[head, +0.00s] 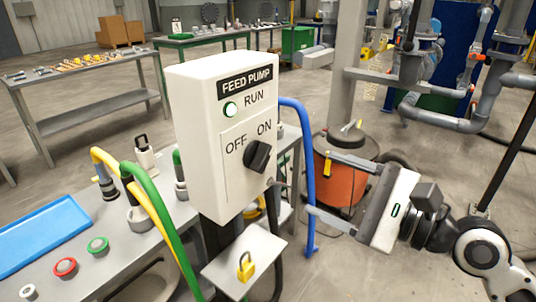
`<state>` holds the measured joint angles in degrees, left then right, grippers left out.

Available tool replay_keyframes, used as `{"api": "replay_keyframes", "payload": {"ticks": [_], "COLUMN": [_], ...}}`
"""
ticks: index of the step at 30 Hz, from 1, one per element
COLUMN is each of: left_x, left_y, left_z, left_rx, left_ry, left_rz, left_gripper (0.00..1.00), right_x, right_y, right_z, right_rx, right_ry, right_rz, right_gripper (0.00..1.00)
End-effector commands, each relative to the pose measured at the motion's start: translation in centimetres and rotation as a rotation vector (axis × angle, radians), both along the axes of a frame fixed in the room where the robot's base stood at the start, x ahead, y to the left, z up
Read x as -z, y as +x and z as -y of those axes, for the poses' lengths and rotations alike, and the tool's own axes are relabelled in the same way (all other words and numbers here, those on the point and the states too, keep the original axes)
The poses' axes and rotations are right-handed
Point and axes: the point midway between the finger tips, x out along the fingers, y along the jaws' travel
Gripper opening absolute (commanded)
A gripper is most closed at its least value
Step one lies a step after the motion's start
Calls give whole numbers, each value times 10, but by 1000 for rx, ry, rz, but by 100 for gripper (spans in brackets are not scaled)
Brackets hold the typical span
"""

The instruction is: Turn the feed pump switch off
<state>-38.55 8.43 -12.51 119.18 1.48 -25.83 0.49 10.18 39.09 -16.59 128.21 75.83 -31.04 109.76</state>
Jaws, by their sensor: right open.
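The white feed pump box (208,140) stands in the middle of the head view, labelled FEED PUMP. Its black rotary switch (257,156) sits low on the right of the front face, below the OFF and ON labels. The knob looks turned toward ON, though its pointer mark is small. My left gripper is not in view.
Yellow and green hoses (150,195) curve left of the box, and a blue pipe (307,165) stands between box and right gripper. A small shelf with a yellow padlock (245,267) juts out below. An orange drum (340,180) stands behind my right gripper.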

Motion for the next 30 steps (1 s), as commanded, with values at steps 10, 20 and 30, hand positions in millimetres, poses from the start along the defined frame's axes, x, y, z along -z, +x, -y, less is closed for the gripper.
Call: {"api": "replay_keyframes", "payload": {"ticks": [10, 20, 30], "left_x": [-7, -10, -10], "left_y": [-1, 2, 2], "left_z": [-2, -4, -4], "left_rx": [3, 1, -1], "left_ry": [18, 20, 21], "left_rz": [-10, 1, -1], "left_gripper": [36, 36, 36], "right_x": [-3, 0, 1], "right_y": [45, 71, 73], "right_z": [-63, -97, -100], "right_rx": [-1, 1, 2], "right_ry": [2, -1, -2], "right_rz": [1, 1, 2], "right_gripper": [69, 69, 69]}}
